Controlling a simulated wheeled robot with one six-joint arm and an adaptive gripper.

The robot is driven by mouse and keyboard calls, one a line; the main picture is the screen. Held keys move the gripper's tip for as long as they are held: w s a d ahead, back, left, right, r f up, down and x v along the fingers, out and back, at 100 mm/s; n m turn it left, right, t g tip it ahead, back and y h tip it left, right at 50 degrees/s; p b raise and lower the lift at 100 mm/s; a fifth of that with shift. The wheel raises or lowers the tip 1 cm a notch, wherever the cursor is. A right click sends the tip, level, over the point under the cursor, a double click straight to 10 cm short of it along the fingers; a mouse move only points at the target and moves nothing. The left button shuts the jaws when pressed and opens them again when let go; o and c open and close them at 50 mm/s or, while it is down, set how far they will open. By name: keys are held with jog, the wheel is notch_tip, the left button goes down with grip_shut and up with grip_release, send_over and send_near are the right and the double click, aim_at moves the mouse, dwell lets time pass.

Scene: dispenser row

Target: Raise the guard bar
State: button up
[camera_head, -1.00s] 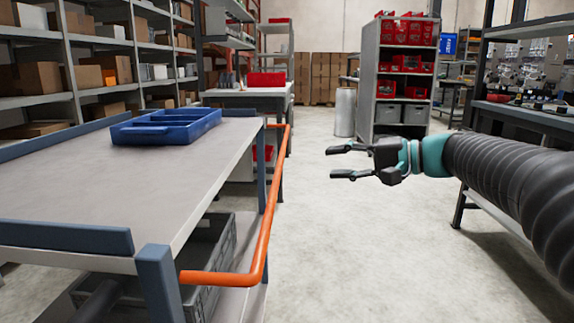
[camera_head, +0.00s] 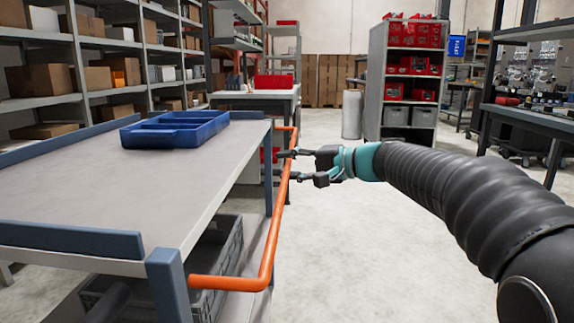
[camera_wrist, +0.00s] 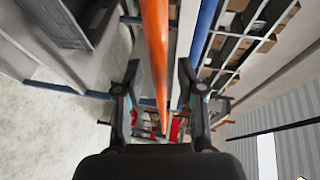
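The guard bar is an orange rail (camera_head: 273,238) along the right side of a grey-topped cart (camera_head: 90,195). It sits low, below the cart's top surface, and its near end bends in to the front blue post. My gripper (camera_head: 284,165) is at the far half of the bar, level with it, with fingers pointing left. In the wrist view the bar (camera_wrist: 156,40) runs lengthwise between the two spread fingers, with gaps visible on both sides. The gripper is open and not closed on the bar.
A blue divided tray (camera_head: 175,130) lies on the cart top. A grey crate (camera_head: 222,255) stands on the lower shelf. Shelving with boxes (camera_head: 95,70) is at the left, and a cabinet with red bins (camera_head: 405,85) is at the back. Floor right of the cart is clear.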

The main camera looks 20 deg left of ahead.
jog(key=shift+a, duration=0.3)
grip_shut()
jog(key=shift+w, duration=0.1)
